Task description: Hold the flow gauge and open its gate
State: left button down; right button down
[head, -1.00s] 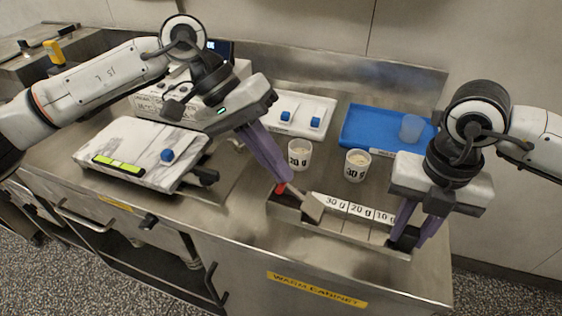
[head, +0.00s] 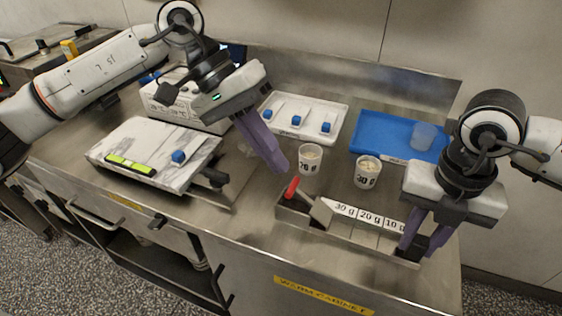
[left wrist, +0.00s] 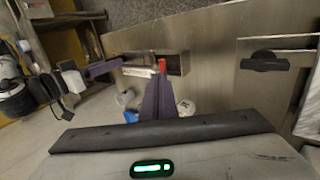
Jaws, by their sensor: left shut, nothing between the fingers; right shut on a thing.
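The flow gauge (head: 345,232) is a narrow metal trough near the counter's front edge, with labels 30 g, 20 g and 10 g along its back. Its red gate handle (head: 291,188) stands at the left end, beside a slanted pale plate (head: 321,212); the handle also shows in the left wrist view (left wrist: 162,66). My left gripper (head: 279,168) is shut and empty, behind and slightly left of the handle, apart from it in the head view. My right gripper (head: 417,250) is shut on the gauge's dark right end, which its fingers partly hide.
Two labelled cups, 20 g (head: 310,158) and 30 g (head: 368,173), stand close behind the gauge. A blue tray (head: 372,124) with a clear cup (head: 422,137) and a white tray (head: 340,112) with blue knobbed items lie farther back. A marble-patterned slab (head: 125,143) is at left.

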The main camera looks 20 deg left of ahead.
pick_arm(q)
jog(key=v, duration=0.8)
jog(key=shift+a, duration=0.2)
pick_arm(e)
jog(key=c, duration=1.4)
grip_release()
notch_tip(320, 180, up, 12)
jog(key=shift+r, duration=0.1)
pick_arm(q)
notch_tip(320, 180, up, 3)
jog(key=p, duration=0.3)
jog(key=shift+r, duration=0.2)
pick_arm(e)
notch_tip(320, 180, up, 6)
jog(key=shift+f, duration=0.1)
